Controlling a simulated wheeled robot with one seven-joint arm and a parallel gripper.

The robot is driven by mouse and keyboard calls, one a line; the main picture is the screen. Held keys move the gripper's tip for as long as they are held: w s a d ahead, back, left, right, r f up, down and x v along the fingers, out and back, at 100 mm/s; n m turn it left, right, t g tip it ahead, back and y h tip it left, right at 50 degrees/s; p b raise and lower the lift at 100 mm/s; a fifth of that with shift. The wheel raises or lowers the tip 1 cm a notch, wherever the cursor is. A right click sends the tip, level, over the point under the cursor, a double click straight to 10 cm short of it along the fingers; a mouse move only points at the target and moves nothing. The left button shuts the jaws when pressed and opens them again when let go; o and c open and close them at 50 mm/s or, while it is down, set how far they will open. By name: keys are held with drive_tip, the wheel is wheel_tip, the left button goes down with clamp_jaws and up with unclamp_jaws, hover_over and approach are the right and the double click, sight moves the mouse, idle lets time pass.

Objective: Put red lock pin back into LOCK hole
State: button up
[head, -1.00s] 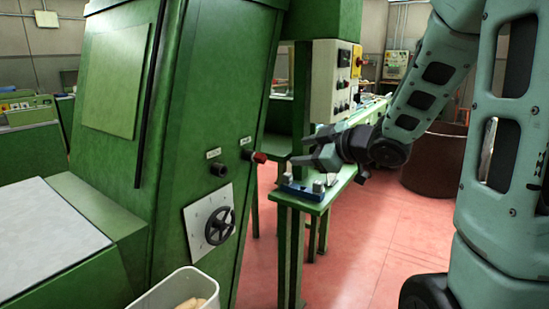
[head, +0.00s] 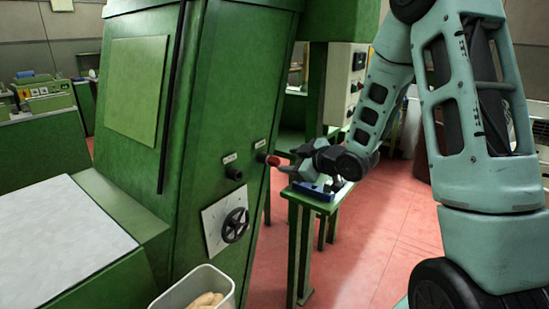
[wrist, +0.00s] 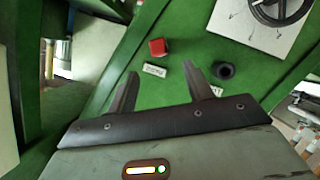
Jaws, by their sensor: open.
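The red lock pin (head: 273,160) sticks out of the right side of the green machine's front face, by a small white label (head: 260,143). Left of it is a black round socket (head: 235,173) with its own label (head: 230,158); the label texts are too small to read. My gripper (head: 288,163) is open and empty, just right of the pin's red end. In the wrist view, the red pin (wrist: 158,47) lies beyond the open fingers (wrist: 161,71), between their lines and apart from both. The black socket (wrist: 223,70) shows beyond the right finger.
A black handwheel (head: 235,225) on a white plate sits below the socket. A cream bin (head: 172,296) with corks stands at the bottom. A green side table (head: 312,203) with a blue item (head: 312,191) is below my gripper. Red floor is open behind it.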

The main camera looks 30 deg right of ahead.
sight(277, 160)
drive_tip(key=x, duration=0.7)
drive_tip(key=shift+w+a+f+p, duration=0.1)
drive_tip(key=shift+w+p, duration=0.25)
drive_tip(key=shift+p, duration=0.05)
clamp_jaws()
drive_tip(key=shift+s+d, duration=0.3)
drive_tip(key=shift+s, duration=0.4)
drive_tip(key=shift+s+d+b, duration=0.15)
drive_tip(key=shift+s+d, duration=0.1)
drive_tip(key=shift+s, duration=0.5)
drive_tip(key=shift+s+d+b, duration=0.1)
drive_tip(key=shift+s+d, duration=0.15)
drive_tip(key=shift+s, duration=0.5)
drive_tip(key=shift+s+d+b, duration=0.15)
drive_tip(key=shift+s+d, duration=0.1)
drive_tip(key=shift+s, duration=0.45)
drive_tip(key=s, duration=0.2)
drive_tip(key=s+d, duration=0.1)
drive_tip(key=shift+s+d, duration=0.15)
drive_tip(key=shift+s, duration=0.2)
